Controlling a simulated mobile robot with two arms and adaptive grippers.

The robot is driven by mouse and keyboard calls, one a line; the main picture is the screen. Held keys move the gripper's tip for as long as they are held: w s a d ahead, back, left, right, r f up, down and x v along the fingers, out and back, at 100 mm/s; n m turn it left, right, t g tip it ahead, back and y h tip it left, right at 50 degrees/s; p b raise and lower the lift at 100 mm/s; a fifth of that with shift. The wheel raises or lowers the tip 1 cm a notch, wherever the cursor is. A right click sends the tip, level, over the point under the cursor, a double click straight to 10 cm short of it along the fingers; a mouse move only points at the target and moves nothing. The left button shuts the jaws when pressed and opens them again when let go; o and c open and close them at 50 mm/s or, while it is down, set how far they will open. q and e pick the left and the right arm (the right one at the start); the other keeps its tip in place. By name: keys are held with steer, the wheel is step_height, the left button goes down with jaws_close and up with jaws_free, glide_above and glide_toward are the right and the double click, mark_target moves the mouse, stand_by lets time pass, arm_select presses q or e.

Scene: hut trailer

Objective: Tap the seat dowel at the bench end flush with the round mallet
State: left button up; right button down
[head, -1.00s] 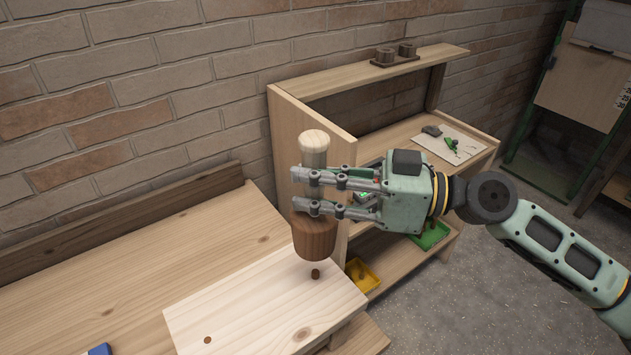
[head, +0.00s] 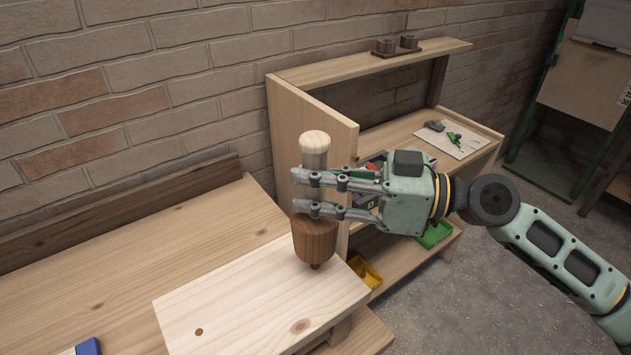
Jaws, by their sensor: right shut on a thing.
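The round mallet (head: 314,241) has a dark brown cylindrical head and a pale-topped handle. My right gripper (head: 300,192) is shut on the mallet's handle, just above the head, and holds it upright. The seat dowel (head: 315,266) is a small dark peg in the pale bench seat (head: 250,293), near its far right end. The mallet head is right over the dowel and hides most of it; I cannot tell whether they touch. My left gripper is not in view.
A second dark round spot (head: 199,332) lies in the seat board at the left. A wooden shelf unit (head: 312,155) stands close behind the mallet, with yellow (head: 366,273) and green (head: 435,234) trays low down. A blue-ended object (head: 88,346) lies at the lower left.

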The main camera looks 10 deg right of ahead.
mark_target(316, 204)
step_height(316, 204, down, 4)
steer(key=b, duration=0.3)
steer(key=shift+f, duration=0.1)
steer(key=shift+w+r+p, duration=0.1)
steer(key=shift+r+p, duration=0.5)
steer(key=shift+d, duration=0.2)
arm_select(q)
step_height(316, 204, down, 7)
steer(key=b, duration=0.3)
steer(key=shift+b, duration=0.35)
arm_select(e)
steer(key=d+r, duration=0.5)
steer(key=d, duration=0.2)
steer(key=shift+r, duration=0.3)
steer(key=shift+d, duration=0.1)
